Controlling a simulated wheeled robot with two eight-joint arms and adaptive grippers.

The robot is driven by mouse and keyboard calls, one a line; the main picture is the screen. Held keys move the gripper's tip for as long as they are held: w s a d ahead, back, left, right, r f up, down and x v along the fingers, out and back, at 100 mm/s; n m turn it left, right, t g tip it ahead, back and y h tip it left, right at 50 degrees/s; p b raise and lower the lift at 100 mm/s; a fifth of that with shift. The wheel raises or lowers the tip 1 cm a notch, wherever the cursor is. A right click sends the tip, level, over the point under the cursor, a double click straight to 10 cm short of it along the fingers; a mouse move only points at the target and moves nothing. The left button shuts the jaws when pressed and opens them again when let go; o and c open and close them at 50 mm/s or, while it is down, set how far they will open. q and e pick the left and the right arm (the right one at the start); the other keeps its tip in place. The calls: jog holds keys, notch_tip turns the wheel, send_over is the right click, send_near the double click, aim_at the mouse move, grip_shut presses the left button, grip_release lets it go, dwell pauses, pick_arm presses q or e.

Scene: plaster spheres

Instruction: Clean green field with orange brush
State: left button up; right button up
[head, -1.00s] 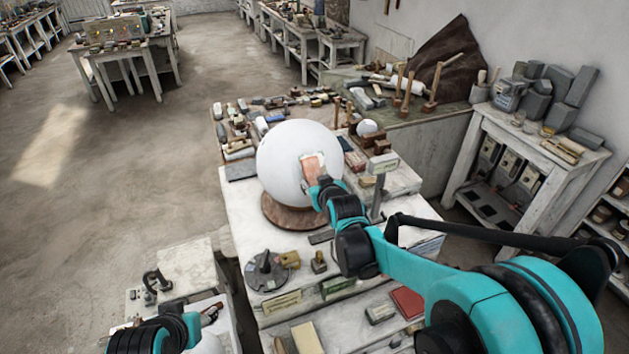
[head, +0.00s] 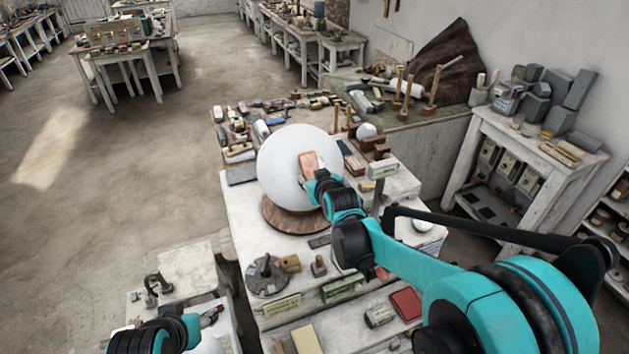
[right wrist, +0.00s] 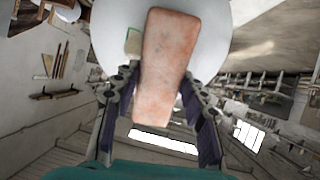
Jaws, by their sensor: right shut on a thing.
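A large white plaster sphere (head: 285,150) rests on a round brown stand (head: 290,215) on the white bench. My right gripper (head: 318,182) is shut on an orange-brown block-shaped brush (head: 307,162) and holds it against or close to the sphere's near right side. In the right wrist view the brush (right wrist: 167,60) sits between the fingers, with the sphere (right wrist: 215,35) behind it. A small part of a green field (right wrist: 133,42) shows on the sphere left of the brush; the rest is hidden.
Several small blocks and tools crowd the bench behind the sphere. A grey round turntable (head: 267,275) and a red box (head: 406,304) lie in front. A small white ball (head: 366,130) sits behind right. A grey shelf table (head: 520,150) stands at the right.

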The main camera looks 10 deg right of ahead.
jog(key=shift+w+a+r, duration=0.1)
jog(key=shift+w+r, duration=0.1)
jog(key=shift+r, duration=0.3)
jog(key=shift+s+f+b, duration=0.3)
jog(key=shift+s+f, duration=0.25)
jog(key=shift+s, duration=0.1)
jog(key=shift+s+d+f, duration=0.15)
jog(key=shift+s+d, duration=0.1)
jog(key=shift+s, duration=0.25)
jog(key=shift+w, duration=0.1)
jog(key=shift+w+f+b, duration=0.1)
jog(key=shift+f+b, duration=0.05)
jog(key=shift+b, duration=0.2)
